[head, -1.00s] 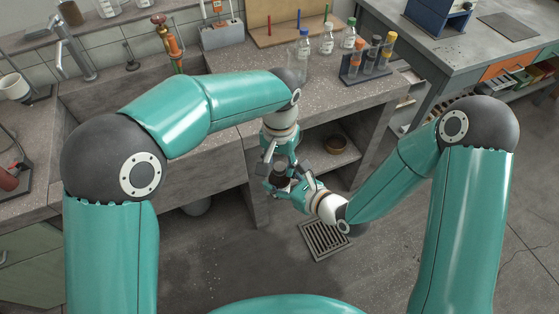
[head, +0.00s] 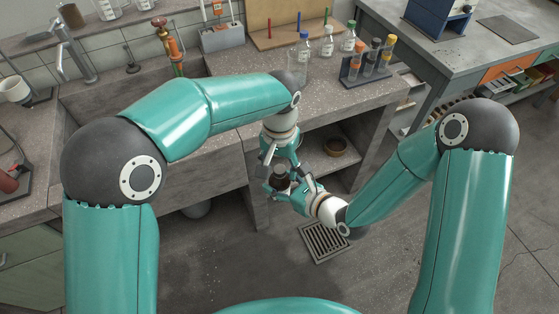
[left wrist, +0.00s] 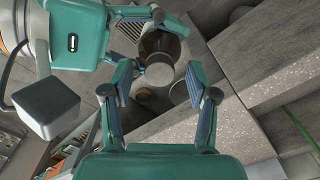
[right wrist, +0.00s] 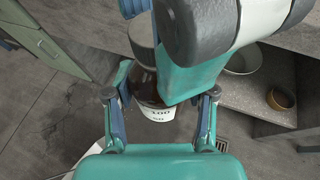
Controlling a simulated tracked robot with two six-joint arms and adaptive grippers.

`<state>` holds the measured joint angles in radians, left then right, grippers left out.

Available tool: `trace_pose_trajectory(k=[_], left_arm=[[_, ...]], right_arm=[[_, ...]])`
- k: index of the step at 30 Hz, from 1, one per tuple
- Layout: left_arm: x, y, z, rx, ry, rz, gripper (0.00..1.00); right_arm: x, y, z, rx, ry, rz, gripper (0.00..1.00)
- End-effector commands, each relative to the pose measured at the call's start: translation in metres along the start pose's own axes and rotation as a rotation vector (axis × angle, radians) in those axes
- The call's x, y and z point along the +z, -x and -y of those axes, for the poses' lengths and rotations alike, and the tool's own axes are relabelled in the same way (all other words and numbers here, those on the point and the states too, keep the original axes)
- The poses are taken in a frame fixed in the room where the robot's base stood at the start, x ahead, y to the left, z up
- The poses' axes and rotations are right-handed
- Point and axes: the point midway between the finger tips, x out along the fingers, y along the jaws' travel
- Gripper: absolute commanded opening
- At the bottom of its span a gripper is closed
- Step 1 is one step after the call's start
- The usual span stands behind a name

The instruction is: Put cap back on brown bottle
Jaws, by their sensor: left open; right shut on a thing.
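The brown bottle (head: 280,184) is held upright in the air in front of the bench. In the right wrist view its white printed label (right wrist: 158,113) shows between my right fingers. My right gripper (right wrist: 165,92) is shut on the bottle body. A pale grey cap (left wrist: 160,73) sits at the bottle's mouth and also shows in the right wrist view (right wrist: 142,35). I cannot tell whether it is fully seated. My left gripper (left wrist: 155,82) is open above the bottle, its fingers apart on either side of the cap and clear of it.
The bench front and a shelf with a brown bowl (head: 335,146) are just behind the grippers. Small bottles (head: 327,47) and a test tube rack (head: 365,69) stand on the bench top. A floor grate (head: 324,242) lies below. Open floor is in front.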

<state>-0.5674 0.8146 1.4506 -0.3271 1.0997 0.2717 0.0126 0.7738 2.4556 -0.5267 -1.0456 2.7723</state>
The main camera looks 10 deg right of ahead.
Motion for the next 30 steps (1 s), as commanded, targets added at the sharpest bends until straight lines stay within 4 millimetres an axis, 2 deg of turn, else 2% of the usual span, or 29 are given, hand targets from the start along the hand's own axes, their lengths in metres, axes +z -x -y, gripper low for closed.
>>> trace_pose_trajectory(k=[5,8,15,21,25,30], left_arm=[[-0.001,0.012,0.0,0.0,0.0,-0.004,0.59],[-0.001,0.027,0.0,0.0,0.0,-0.005,0.59],[-0.002,0.075,0.0,0.001,0.0,-0.005,0.59],[-0.002,0.106,0.0,0.0,0.0,-0.003,0.59],[-0.001,0.116,0.0,0.0,-0.001,-0.002,0.59],[-0.001,0.119,0.0,0.0,-0.001,0.001,0.59]], right_arm=[[0.001,0.0,0.0,0.0,0.001,0.002,0.0],[0.001,0.0,0.0,0.0,0.001,0.002,0.0],[0.001,0.0,0.0,0.0,0.001,0.002,0.0],[0.001,0.0,0.0,0.0,0.001,0.002,0.0],[0.001,0.0,0.0,0.0,0.001,0.002,0.0],[0.001,0.0,0.0,0.0,0.001,0.002,0.0]])
